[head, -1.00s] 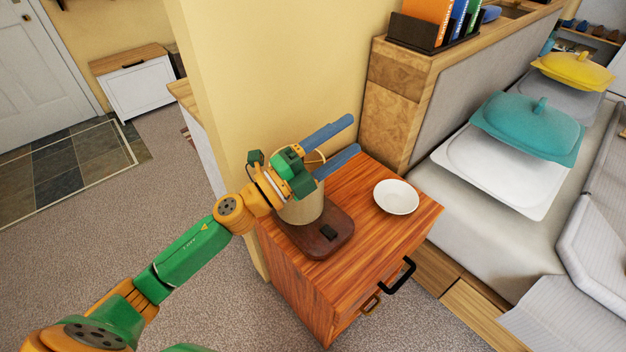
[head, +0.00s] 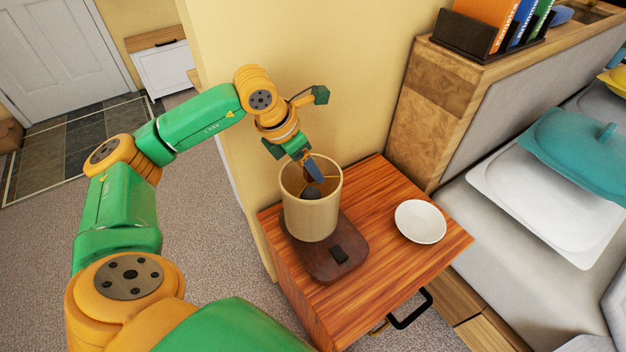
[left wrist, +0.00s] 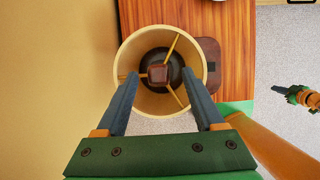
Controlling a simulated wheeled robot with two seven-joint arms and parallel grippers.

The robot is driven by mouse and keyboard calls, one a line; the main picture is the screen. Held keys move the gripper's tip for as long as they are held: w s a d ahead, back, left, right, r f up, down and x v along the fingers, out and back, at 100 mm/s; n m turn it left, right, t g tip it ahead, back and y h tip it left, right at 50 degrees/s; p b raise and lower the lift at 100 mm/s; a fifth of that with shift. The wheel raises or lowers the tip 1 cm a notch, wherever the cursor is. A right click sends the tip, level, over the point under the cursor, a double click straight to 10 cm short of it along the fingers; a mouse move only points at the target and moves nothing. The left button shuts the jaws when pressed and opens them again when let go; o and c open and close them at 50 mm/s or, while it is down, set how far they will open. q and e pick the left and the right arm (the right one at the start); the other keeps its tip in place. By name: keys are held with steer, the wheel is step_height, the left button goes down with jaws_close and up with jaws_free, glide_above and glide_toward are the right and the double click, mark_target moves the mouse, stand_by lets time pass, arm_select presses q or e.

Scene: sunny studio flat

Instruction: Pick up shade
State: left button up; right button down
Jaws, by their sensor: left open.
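The shade (head: 312,213) is a beige, open-topped cylinder standing upright on a dark brown lamp base (head: 327,266) on the wooden nightstand (head: 378,290). My left gripper (head: 315,172) is open above the shade, pointing down, with a blue finger overlapping its opening. In the left wrist view, the shade's rim (left wrist: 122,60) is seen from above, with thin spokes and a dark centre inside. Both fingertips of the left gripper (left wrist: 160,73) overlap the opening; I cannot tell how deep they reach. What seems to be my right gripper (left wrist: 297,95) shows small at the right, its jaws unclear.
A white bowl (head: 420,221) sits on the nightstand to the right of the lamp. A yellow wall (head: 330,70) stands close behind the shade.

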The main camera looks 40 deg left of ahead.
arm_select(q)
steer(key=shift+x, duration=1.05)
steer(key=shift+w+a, duration=0.1)
steer(key=c, duration=0.4)
jaws_close()
steer(key=shift+r, duration=0.1)
